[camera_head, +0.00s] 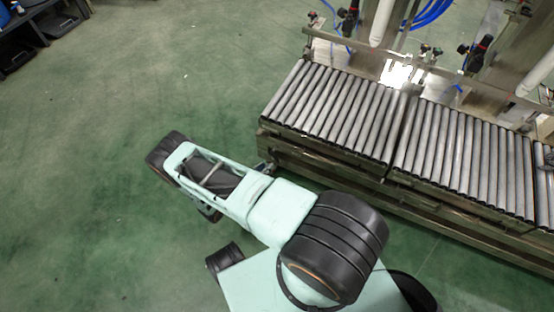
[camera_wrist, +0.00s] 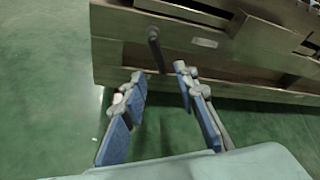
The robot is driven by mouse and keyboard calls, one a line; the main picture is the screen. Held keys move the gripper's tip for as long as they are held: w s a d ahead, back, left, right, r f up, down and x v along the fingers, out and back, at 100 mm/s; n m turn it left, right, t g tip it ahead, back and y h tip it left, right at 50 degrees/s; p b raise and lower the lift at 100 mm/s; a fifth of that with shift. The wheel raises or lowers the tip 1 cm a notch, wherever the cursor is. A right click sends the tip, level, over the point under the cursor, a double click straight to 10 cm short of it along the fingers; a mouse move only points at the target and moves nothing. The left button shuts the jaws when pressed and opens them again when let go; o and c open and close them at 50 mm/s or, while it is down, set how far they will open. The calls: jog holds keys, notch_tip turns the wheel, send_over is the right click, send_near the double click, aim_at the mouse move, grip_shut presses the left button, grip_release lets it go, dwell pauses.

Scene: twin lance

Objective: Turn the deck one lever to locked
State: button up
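In the wrist view a dark, rod-like lever (camera_wrist: 157,50) is mounted on the front side of the metal deck frame (camera_wrist: 120,35). It hangs nearly straight down, its lower end tilted slightly to the right. My gripper (camera_wrist: 158,76) is open, with two blue-padded fingers apart and nothing held between them. The lever's lower end shows between the fingertips in the picture; contact is not visible, and the depth gap is hard to judge. In the head view the lever and my fingers cannot be made out clearly beside my arm.
Two roller decks (camera_head: 335,110) (camera_head: 465,160) stand side by side in the head view, with posts and blue hoses behind. A small pale plate (camera_wrist: 205,42) is on the frame right of the lever. Green floor (camera_head: 110,90) is free to the left; dark shelving (camera_head: 30,35) stands at upper left.

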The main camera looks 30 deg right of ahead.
aim_at(275, 159)
jog(key=b+x, duration=0.1)
jog(key=x, duration=0.7)
jog(key=shift+b, duration=0.4)
jog(key=shift+a, duration=0.1)
jog(key=shift+c, duration=0.5)
grip_shut()
